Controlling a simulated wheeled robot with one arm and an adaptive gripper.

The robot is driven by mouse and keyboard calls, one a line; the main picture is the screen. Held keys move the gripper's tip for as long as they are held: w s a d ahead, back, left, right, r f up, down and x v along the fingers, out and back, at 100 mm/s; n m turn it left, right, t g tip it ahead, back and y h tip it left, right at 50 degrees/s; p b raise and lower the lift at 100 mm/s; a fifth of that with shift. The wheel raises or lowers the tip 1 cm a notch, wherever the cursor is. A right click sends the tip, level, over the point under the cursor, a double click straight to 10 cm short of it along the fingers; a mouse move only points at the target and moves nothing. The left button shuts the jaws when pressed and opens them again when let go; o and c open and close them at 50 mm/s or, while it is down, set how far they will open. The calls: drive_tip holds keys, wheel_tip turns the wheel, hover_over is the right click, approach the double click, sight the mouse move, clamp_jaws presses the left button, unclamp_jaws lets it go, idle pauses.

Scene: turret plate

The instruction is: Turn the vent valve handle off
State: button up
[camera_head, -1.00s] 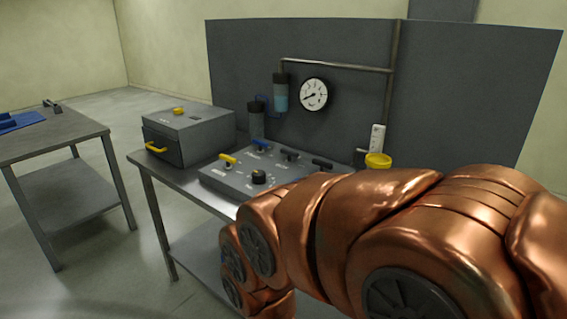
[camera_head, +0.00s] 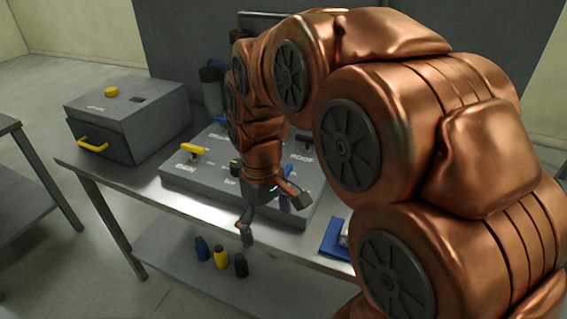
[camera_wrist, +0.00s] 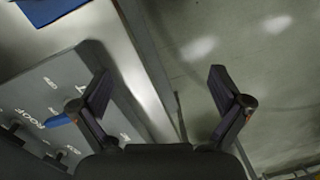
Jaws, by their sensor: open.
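The grey valve panel (camera_head: 185,173) lies on the table with small handles and labels. A yellow handle (camera_head: 193,149) sits at its left and a black knob (camera_head: 236,167) near its middle. A blue handle (camera_head: 285,201) shows beside my gripper, and a blue handle also shows in the wrist view (camera_wrist: 57,120). The labels are too small to tell which handle is the vent valve. My gripper (camera_head: 273,219) points down, open and empty, by the panel's front edge. In the wrist view, the gap between its fingers (camera_wrist: 161,82) shows table edge and floor.
A grey box (camera_head: 130,115) with a yellow handle stands left on the table (camera_head: 105,172). Several small bottles (camera_head: 221,258) stand on the lower shelf. A blue item (camera_head: 335,240) lies at right on the table. Another table (camera_head: 25,200) is at the left.

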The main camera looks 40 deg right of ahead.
drive_tip(key=w+d+r+n+p, duration=0.1)
drive_tip(key=w+d, duration=0.4)
drive_tip(key=w+d+r+n+p, duration=0.1)
drive_tip(key=w+d, duration=0.4)
drive_tip(key=w+d+r+n+t+p, duration=0.1)
drive_tip(key=w+d, duration=0.4)
drive_tip(key=w, duration=0.1)
drive_tip(key=shift+d+n, duration=0.3)
drive_tip(key=shift+w+d+f+p, duration=0.1)
drive_tip(key=shift+d+f+p, duration=0.15)
drive_tip(key=shift+p, duration=0.1)
drive_tip(key=shift+f+p, duration=1.35)
drive_tip(key=shift+f, duration=2.3)
drive_tip(key=c, duration=0.9)
